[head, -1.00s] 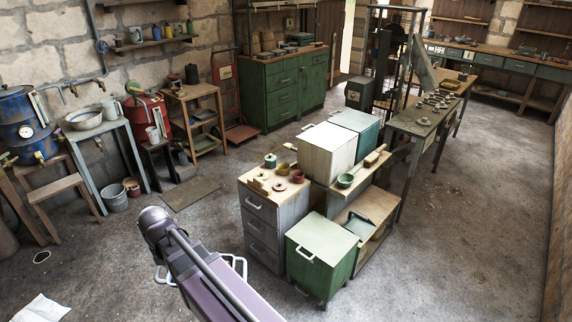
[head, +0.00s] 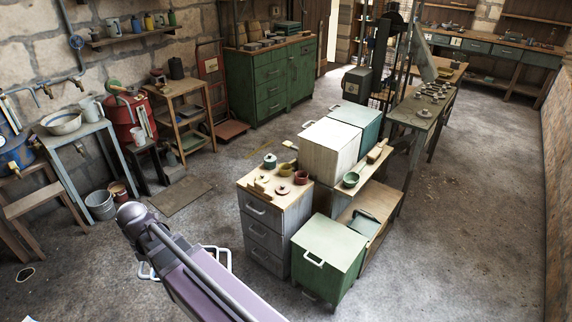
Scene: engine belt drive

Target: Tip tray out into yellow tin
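My purple arm link crosses the bottom of the head view and ends in a dark rounded joint. My gripper is not in view, so I cannot see whether it holds anything. White looped bars show on both sides of the arm link; I cannot tell what they belong to. I cannot make out the tray. On the grey drawer cabinet (head: 268,222) stand a teal tin (head: 270,161), a small ochre pot (head: 284,169) and a red pot (head: 301,178). I cannot tell whether the ochre pot is the yellow tin. A yellow container (head: 149,22) also stands on the wall shelf.
A green cabinet (head: 328,258) and a white box (head: 332,150) stand beside the drawer cabinet. A green bowl (head: 351,179) sits on the bench behind. A bucket (head: 101,205) and a sink table (head: 75,133) stand at left. The floor right of the benches is clear.

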